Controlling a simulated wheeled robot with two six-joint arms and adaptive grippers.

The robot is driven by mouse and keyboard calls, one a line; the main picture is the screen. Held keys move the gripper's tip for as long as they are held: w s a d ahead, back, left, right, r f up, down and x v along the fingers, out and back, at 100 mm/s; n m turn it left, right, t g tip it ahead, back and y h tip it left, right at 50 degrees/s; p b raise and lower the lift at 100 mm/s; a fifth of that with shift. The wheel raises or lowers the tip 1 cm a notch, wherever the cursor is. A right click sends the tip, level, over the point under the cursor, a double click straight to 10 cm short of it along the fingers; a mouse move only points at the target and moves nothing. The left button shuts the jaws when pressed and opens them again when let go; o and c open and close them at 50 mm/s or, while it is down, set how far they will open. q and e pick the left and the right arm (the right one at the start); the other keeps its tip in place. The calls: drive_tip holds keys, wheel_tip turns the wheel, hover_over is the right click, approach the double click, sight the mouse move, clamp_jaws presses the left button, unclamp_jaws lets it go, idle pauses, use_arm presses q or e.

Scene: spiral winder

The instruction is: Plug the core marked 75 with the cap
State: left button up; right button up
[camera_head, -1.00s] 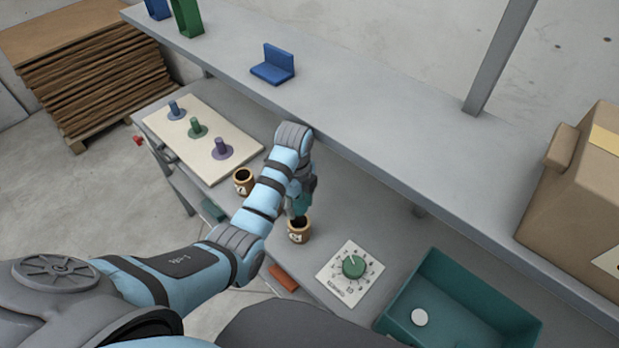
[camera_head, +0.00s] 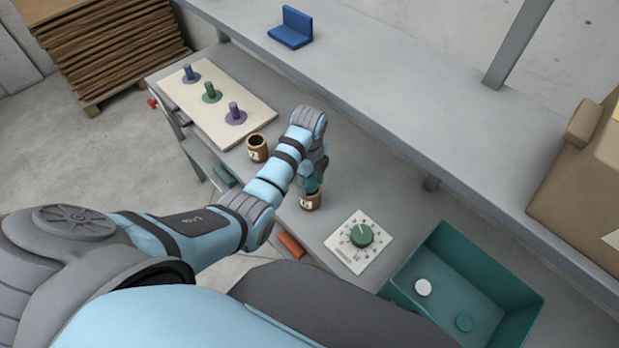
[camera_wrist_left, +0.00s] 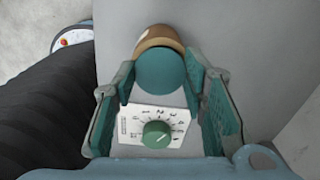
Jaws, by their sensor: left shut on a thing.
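My left gripper (camera_head: 313,182) points down at a brown core (camera_head: 309,202) standing on the lower bench, with a white label too small to read surely. In the left wrist view, the gripper (camera_wrist_left: 162,90) is shut on a round teal cap (camera_wrist_left: 160,72). The cap lies over the end of the brown core (camera_wrist_left: 158,35), covering most of its mouth. I cannot tell whether it is seated or just above. Another open brown core (camera_head: 257,149) with a white label stands to the left. My right gripper is not in view.
A dial plate (camera_head: 346,247) with a green knob (camera_head: 361,235) lies to the right. A pegged board (camera_head: 253,112) lies behind left. The grey shelf (camera_head: 420,100) overhangs the bench.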

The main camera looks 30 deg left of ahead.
sight(309, 185)
use_arm(q)
drive_tip(key=o, duration=0.8)
wheel_tip(309, 185, up, 8)
drive_tip(key=shift+f, duration=0.2)
idle(0.4)
